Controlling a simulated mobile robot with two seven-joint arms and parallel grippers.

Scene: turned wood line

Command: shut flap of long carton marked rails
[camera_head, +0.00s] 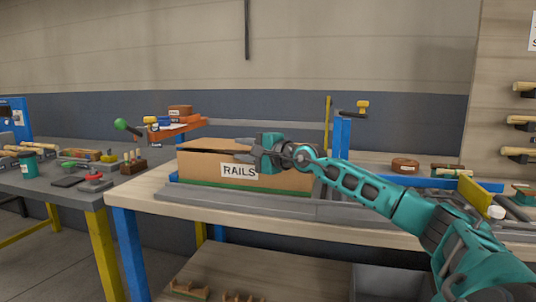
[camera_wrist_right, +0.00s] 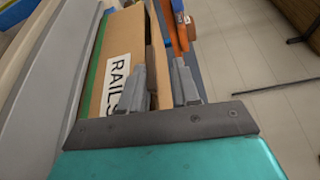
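The long carton marked RAILS (camera_head: 205,172) lies on the workbench, its label facing me. It also shows in the wrist view (camera_wrist_right: 121,35). A tan flap (camera_head: 214,145) stands along its top, with a dark gap under it at the left. My right gripper (camera_head: 238,152) is at the carton's upper edge, above the label, and hides part of the top. In the wrist view its two fingers (camera_wrist_right: 160,78) are apart, with tan and dark brown cardboard edges between them. Whether either finger touches the cardboard I cannot tell. My left gripper is not in view.
An orange rack (camera_head: 178,131) stands behind the carton's left end. A blue post (camera_head: 341,136) rises behind its right end. A grey side table (camera_head: 70,185) with tools stands at the left. Grey rails run along the bench front.

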